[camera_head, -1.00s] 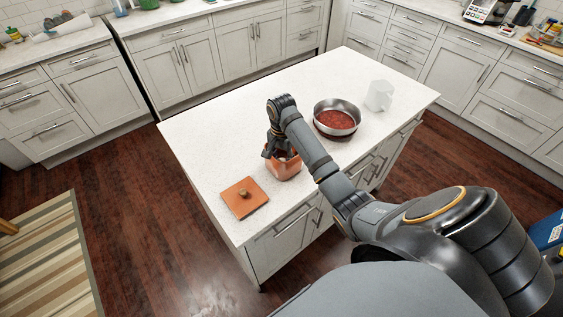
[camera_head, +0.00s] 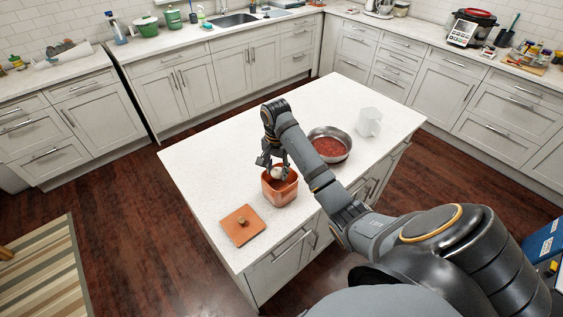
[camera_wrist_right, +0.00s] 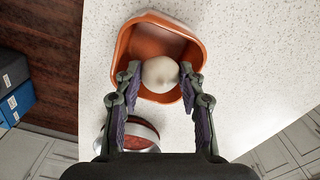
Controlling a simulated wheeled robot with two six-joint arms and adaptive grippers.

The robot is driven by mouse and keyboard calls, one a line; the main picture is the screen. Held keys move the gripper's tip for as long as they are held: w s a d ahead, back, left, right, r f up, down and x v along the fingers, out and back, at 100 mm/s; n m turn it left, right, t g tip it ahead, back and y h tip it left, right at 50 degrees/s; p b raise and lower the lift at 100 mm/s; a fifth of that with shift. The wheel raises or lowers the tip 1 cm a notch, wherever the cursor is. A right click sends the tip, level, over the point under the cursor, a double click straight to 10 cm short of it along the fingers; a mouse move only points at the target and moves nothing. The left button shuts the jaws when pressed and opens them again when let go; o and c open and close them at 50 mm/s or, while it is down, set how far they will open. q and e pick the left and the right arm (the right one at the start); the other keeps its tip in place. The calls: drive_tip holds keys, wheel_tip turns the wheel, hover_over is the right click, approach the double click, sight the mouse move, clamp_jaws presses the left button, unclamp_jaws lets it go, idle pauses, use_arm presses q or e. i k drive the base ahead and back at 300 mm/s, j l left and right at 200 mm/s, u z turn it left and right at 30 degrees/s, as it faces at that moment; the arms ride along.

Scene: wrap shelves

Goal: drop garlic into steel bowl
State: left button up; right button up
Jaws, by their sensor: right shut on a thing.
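The garlic (camera_wrist_right: 160,74) is a round whitish bulb between the fingers of my right gripper (camera_wrist_right: 160,80) in the right wrist view. The right gripper (camera_head: 275,168) is shut on it just over the square terracotta pot (camera_head: 279,193). The pot also shows in the right wrist view (camera_wrist_right: 125,42) around and behind the garlic. The steel bowl (camera_head: 345,148) stands on the island, right of the pot in the head view, and has red contents. It shows partly behind my gripper in the right wrist view (camera_wrist_right: 145,132). My left gripper is not in view.
A terracotta lid (camera_head: 242,226) with a wooden knob lies on the white island top (camera_head: 215,165), left of the pot. A pale mug (camera_head: 369,122) stands beyond the bowl. The island's far left part is clear.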

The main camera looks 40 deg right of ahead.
sight(328, 153)
drive_tip(key=l, duration=1.05)
drive_tip(key=i+l, duration=0.1)
drive_tip(key=l, duration=0.4)
drive_tip(key=i, duration=0.05)
